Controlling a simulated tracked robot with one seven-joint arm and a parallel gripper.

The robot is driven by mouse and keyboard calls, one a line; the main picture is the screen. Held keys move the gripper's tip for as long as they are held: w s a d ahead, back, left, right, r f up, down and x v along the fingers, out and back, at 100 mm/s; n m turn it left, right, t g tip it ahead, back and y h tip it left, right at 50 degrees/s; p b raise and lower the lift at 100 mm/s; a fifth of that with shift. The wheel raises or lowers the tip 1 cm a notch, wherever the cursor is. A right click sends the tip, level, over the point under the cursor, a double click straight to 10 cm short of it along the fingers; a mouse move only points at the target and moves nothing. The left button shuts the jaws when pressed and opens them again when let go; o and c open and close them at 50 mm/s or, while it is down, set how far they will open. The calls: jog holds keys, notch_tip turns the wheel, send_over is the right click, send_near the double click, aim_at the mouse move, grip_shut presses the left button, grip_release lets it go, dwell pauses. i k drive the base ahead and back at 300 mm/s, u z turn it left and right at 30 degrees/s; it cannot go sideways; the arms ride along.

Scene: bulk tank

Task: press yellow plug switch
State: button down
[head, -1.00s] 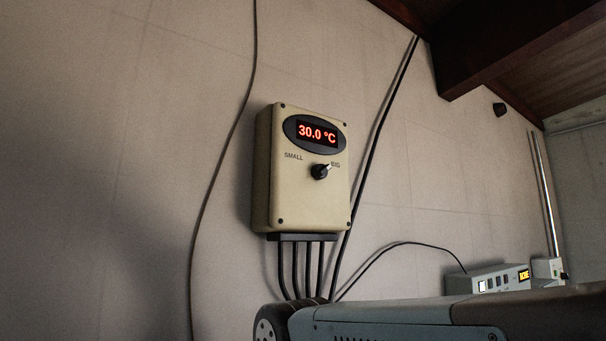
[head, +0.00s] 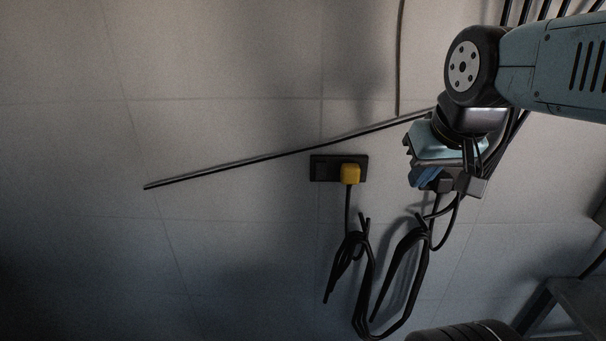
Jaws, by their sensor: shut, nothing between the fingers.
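The yellow plug (head: 350,174) sits in the right half of a black wall socket strip (head: 322,168), near the middle of the head view. A black cord runs down from it. I cannot make out a separate switch on the plug. My gripper (head: 424,177) hangs from my arm to the right of the plug and at about its height, apart from it in the picture. It is shut and holds nothing. Its fingertips are small and partly in shadow, and its depth from the wall is unclear.
Looped black cables (head: 375,290) hang below the socket. A thin dark rod or conduit (head: 250,162) slants up the wall just above it. A dark box with cords (head: 462,183) shows beside my gripper.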

aim_at(320, 167)
jog(key=u, duration=1.1)
jog(key=k, duration=1.5)
jog(key=z, duration=0.75)
jog(key=i, duration=1)
jog(key=u, duration=0.1)
